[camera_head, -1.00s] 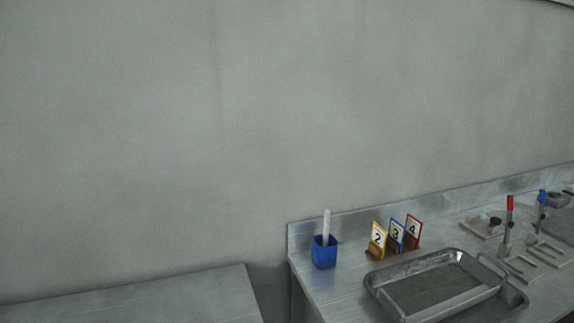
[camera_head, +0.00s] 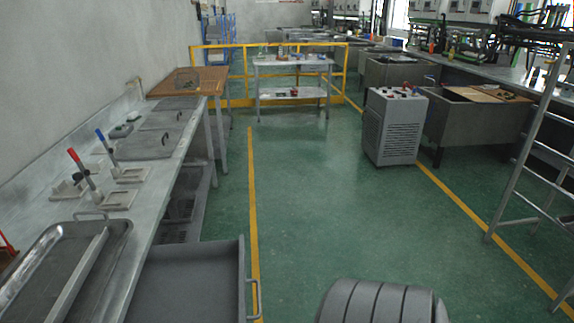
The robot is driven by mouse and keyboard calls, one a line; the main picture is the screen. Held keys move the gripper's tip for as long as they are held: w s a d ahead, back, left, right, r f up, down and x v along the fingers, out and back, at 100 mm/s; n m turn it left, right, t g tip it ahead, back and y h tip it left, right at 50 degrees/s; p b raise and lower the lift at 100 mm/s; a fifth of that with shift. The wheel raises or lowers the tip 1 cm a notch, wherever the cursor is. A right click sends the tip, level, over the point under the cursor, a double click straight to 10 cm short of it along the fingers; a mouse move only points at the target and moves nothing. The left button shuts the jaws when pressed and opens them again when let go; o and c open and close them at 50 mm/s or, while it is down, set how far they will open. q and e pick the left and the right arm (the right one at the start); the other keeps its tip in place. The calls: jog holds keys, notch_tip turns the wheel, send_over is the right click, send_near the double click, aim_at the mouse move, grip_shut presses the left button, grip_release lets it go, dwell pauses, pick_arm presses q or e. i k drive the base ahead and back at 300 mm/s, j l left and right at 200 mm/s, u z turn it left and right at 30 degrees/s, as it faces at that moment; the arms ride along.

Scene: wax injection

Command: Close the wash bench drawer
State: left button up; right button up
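The wash bench (camera_head: 150,170) runs along the left wall in the head view, with a pale metal top. Its grey drawer (camera_head: 188,278) is pulled out into the aisle at the bottom, left of centre. The drawer is wide and shallow and its visible inside looks empty. The drawer's handle (camera_head: 256,298) is a grey bar on its right-hand front panel. The near part of the drawer is cut off by the picture's lower edge. Neither of my grippers is in view.
A metal tray (camera_head: 118,226) and red- and blue-handled clamps (camera_head: 82,168) (camera_head: 106,143) stand on the bench. Green floor right of the drawer is mostly open. A grey ribbed shape (camera_head: 380,303) is at bottom centre. A grey cabinet (camera_head: 392,125) stands farther off.

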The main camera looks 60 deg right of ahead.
aim_at(197, 282)
jog(key=l+z, duration=0.1)
jog(key=z, duration=0.35)
jog(key=k+l+z, duration=0.1)
jog(key=z, duration=0.4)
jog(key=l+z, duration=0.2)
jog(key=z, duration=0.25)
